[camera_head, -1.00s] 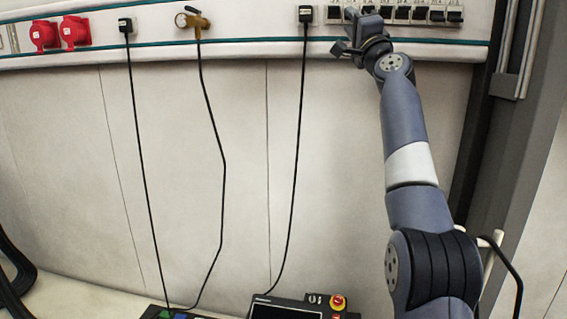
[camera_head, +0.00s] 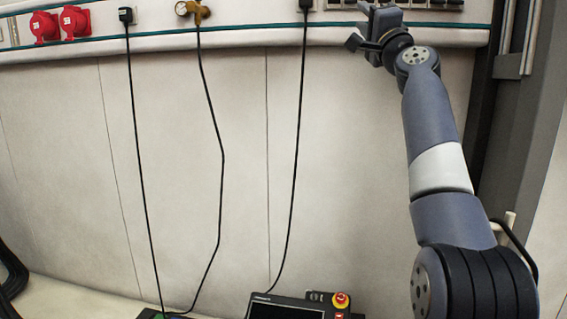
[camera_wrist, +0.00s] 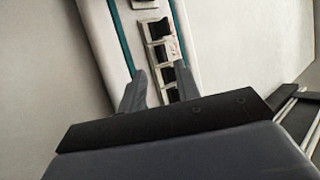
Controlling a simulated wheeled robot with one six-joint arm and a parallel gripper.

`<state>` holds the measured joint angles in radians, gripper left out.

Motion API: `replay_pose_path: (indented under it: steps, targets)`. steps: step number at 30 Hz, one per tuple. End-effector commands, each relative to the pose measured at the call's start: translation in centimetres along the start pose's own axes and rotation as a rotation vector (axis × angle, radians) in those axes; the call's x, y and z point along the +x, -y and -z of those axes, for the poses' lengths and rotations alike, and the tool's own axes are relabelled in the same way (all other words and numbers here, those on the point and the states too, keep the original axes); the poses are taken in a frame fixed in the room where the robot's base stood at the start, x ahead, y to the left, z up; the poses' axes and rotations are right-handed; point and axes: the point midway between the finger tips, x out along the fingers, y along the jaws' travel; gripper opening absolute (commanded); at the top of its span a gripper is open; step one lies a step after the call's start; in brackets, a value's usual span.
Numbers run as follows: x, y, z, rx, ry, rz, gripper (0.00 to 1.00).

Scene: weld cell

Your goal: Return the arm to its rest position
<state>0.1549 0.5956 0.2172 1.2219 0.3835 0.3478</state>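My grey arm with a white band reaches up the right side of the head view, toward the wall panel. My gripper (camera_head: 372,15) is at the upper end of the arm, in front of the panel near the row of breaker switches (camera_head: 430,4). In the wrist view my gripper (camera_wrist: 160,76) has its two grey fingers apart with nothing held between them. The breaker switches (camera_wrist: 157,34) show beyond the fingertips, on a white strip with a teal line. I cannot tell from these views how far the fingertips are from the switches.
Red sockets (camera_head: 75,21), a black plug (camera_head: 126,16) and a brass valve (camera_head: 193,10) are on the panel to the left. Cables hang down the wall. A control box (camera_head: 290,308) with a red button stands below. A dark post (camera_head: 500,120) is close right of my arm.

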Motion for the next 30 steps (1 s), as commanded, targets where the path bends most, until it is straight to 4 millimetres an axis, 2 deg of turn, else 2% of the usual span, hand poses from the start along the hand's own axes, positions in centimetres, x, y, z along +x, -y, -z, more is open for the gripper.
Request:
replay_pose_path:
  steps: [1, 10, 12, 30]
  targets:
    - [-0.9, -0.3, -0.1, -0.002, -0.001, 0.001, 0.31]
    - [-4.2, -0.3, -0.1, 0.0, -0.002, 0.002, 0.31]
    - [-2.5, 0.4, 0.1, 0.001, 0.001, 0.0, 0.31]
    - [3.8, 0.4, 0.1, 0.0, 0.0, 0.0, 0.31]
